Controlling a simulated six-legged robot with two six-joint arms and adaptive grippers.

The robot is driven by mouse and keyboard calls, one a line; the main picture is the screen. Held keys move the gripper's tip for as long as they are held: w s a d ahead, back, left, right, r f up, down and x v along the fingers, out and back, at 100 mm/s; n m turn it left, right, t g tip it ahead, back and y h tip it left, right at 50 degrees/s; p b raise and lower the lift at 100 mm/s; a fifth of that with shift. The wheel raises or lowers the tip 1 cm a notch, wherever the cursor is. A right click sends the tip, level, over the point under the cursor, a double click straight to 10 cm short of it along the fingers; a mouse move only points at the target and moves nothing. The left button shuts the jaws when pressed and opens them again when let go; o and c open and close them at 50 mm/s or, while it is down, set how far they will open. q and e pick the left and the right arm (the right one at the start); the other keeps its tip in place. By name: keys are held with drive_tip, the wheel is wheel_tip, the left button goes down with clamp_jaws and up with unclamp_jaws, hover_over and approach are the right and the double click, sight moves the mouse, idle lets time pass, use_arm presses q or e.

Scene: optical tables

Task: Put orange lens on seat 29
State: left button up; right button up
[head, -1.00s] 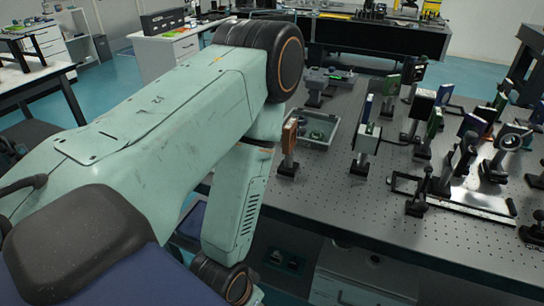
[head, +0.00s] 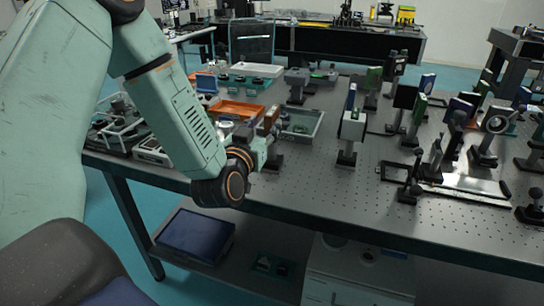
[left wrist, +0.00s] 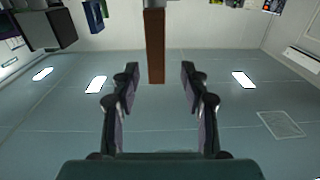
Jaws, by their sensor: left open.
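The orange lens (head: 271,117) is a thin orange-brown upright plate on a post with a black base (head: 272,162), near the front edge of the perforated optical table. My left gripper (head: 262,140) is beside it in the head view, partly hidden by my wrist. In the left wrist view, the open fingers (left wrist: 159,78) stand on either side of the lens's orange-brown edge (left wrist: 154,45), with a gap on both sides. No seat marked 29 can be made out. My right gripper is not in view.
A grey tray (head: 302,125) sits right behind the lens, and an orange tray (head: 237,110) is to its left. Several mounted optics and a rail (head: 465,196) fill the right side. The front strip of the table is bare.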

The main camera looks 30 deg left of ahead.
sight(272, 111)
use_arm(q)
drive_tip(key=x, duration=0.5)
drive_tip(key=shift+w+d+r, duration=0.2)
drive_tip(key=shift+r, duration=0.15)
clamp_jaws()
drive_tip(key=shift+r, duration=0.1)
idle(0.4)
